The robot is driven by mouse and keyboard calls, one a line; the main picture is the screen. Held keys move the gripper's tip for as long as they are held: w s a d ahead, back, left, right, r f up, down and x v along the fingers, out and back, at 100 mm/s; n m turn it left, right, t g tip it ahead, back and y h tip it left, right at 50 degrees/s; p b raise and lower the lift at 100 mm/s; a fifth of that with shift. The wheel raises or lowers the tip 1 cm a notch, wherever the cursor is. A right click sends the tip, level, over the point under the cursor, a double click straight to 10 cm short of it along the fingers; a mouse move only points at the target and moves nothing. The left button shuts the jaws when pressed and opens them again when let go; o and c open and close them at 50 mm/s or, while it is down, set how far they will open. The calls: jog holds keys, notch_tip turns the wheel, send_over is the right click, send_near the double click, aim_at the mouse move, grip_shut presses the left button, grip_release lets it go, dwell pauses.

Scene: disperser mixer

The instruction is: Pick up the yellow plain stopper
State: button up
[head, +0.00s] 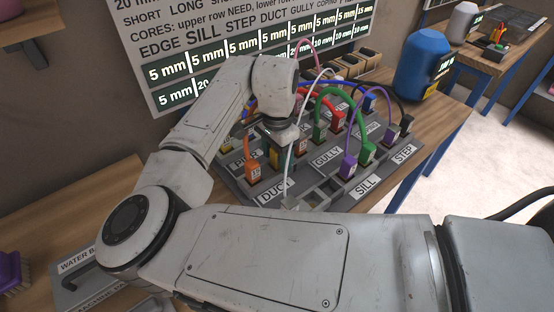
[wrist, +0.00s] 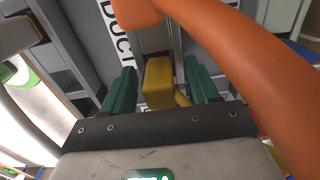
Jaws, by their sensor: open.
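The yellow stopper (wrist: 158,82) shows in the wrist view as a plain block between my gripper's two dark green fingers. My gripper (wrist: 162,92) is open, with one finger on each side of the stopper and a visible gap on both sides. How deep the fingers reach beside the stopper is hard to tell.
A thick orange cable (wrist: 240,70) crosses close to the right finger; its orange plug (head: 252,168) stands left of my gripper. Green (head: 319,130) and purple (head: 348,165) plugs with looping cables stand to the right. Empty slots lie near the DUCT label (head: 274,191).

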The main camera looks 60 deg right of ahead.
jog(key=shift+c, duration=0.2)
jog(key=c, duration=1)
